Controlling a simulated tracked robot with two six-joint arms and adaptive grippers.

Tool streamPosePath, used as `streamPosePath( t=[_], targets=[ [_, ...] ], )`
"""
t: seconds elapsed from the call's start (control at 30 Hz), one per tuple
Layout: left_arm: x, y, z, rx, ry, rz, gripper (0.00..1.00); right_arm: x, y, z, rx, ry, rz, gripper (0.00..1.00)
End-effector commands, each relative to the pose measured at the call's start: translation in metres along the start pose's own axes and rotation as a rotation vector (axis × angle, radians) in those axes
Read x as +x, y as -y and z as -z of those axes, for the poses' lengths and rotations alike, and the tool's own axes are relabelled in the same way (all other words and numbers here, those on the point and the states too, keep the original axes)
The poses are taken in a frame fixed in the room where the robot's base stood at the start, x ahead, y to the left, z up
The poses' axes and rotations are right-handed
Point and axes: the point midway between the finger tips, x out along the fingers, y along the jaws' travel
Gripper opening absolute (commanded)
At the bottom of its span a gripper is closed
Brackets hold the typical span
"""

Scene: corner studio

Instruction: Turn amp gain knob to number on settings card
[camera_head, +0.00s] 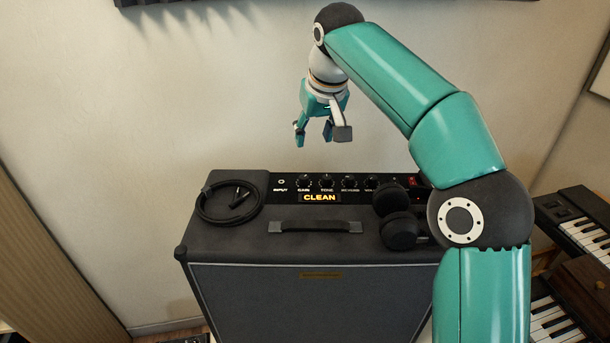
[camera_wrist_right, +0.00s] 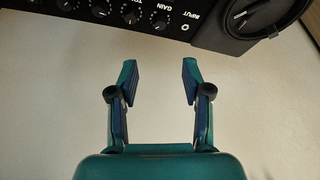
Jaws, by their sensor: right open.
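The amp (camera_head: 310,285) is a dark grey cabinet with a black control panel along the back of its top. The gain knob (camera_head: 303,183) is a small black dial between the INPUT jack and the TONE knob; its pointer is too small to read. In the right wrist view the gain knob (camera_wrist_right: 160,20) lies beyond the fingertips, near the top edge. My right gripper (camera_head: 313,134) is open and empty above and behind the panel, apart from the knob; the wrist view shows its spread fingers (camera_wrist_right: 160,68). I cannot make out a settings card. My left gripper is out of view.
A coiled black cable (camera_head: 203,212) lies on the amp's left top. Black headphones (camera_head: 400,232) rest on its right, by the panel. A handle (camera_head: 316,226) and a lit CLEAN display (camera_head: 319,198) sit between. Keyboards (camera_head: 585,235) stand at right.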

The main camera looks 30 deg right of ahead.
Motion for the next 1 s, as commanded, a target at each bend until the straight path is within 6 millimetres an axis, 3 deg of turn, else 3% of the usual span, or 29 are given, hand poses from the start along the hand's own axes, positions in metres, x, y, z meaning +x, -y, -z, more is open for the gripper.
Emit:
streamPosePath(
  t=[0.6,0.8,1.0],
  targets=[
    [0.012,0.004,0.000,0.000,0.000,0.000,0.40,0.122,-0.001,-0.002,0.002,0.005,-0.001,0.49],
    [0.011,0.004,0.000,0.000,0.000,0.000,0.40,0.148,-0.001,-0.001,0.002,0.003,-0.001,0.49],
    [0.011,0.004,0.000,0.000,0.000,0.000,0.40,0.158,-0.001,-0.001,0.001,0.001,0.000,0.49]
  ],
)
